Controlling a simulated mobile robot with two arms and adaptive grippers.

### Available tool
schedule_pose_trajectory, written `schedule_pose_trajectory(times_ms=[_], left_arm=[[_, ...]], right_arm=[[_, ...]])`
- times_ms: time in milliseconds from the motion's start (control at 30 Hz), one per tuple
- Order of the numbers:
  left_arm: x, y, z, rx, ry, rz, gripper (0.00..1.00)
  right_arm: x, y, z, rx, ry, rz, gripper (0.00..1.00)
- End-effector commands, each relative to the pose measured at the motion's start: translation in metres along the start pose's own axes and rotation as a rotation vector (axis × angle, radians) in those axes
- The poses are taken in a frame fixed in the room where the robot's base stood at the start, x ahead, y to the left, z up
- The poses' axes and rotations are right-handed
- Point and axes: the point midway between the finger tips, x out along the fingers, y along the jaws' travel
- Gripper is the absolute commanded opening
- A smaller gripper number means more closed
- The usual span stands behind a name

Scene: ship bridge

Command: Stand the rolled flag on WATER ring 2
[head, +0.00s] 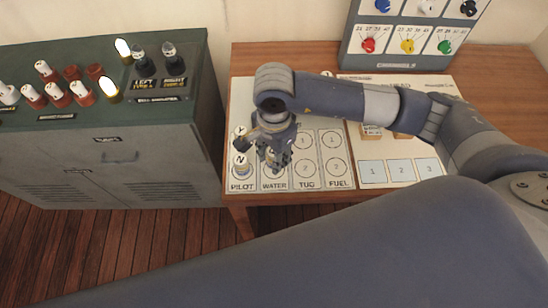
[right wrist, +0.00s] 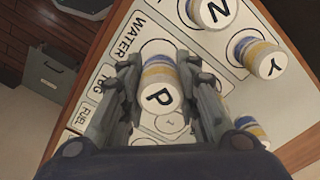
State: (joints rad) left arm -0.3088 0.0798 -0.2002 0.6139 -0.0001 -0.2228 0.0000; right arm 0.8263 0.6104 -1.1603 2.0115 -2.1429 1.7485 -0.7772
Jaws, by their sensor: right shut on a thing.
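My right gripper (head: 272,155) is over the near part of the WATER column on the board (head: 307,184). It is shut on a rolled flag with a P on its white top and yellow and blue bands (right wrist: 160,82). The flag looks about upright between the fingers in the right wrist view. I cannot tell whether the flag touches the board. My left gripper is not in view.
Rolled flags N (head: 241,168) and Y (head: 240,134) stand close by in the PILOT column. The TUG and FUEL rings look empty. A green cabinet (head: 110,150) with several red-and-white pieces stands left. A panel with coloured knobs (head: 405,62) stands behind.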

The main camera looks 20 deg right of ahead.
Motion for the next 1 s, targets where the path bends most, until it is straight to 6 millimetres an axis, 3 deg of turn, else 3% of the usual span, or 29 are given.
schedule_pose_trajectory(times_ms=[300, 667, 700, 767, 1000], left_arm=[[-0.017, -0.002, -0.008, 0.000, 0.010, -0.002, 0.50], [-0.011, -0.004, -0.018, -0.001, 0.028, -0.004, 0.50], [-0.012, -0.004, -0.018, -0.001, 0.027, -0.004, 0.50], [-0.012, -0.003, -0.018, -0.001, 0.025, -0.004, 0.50], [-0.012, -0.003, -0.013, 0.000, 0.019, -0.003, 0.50]], right_arm=[[0.033, 0.001, 0.000, 0.000, -0.001, 0.003, 0.12], [0.039, 0.001, 0.000, -0.001, 0.000, 0.001, 0.12], [0.037, 0.001, 0.000, 0.000, 0.000, 0.001, 0.36], [0.037, 0.001, 0.000, 0.000, 0.000, 0.002, 0.49], [0.037, 0.001, 0.000, 0.000, 0.000, 0.002, 0.49]])
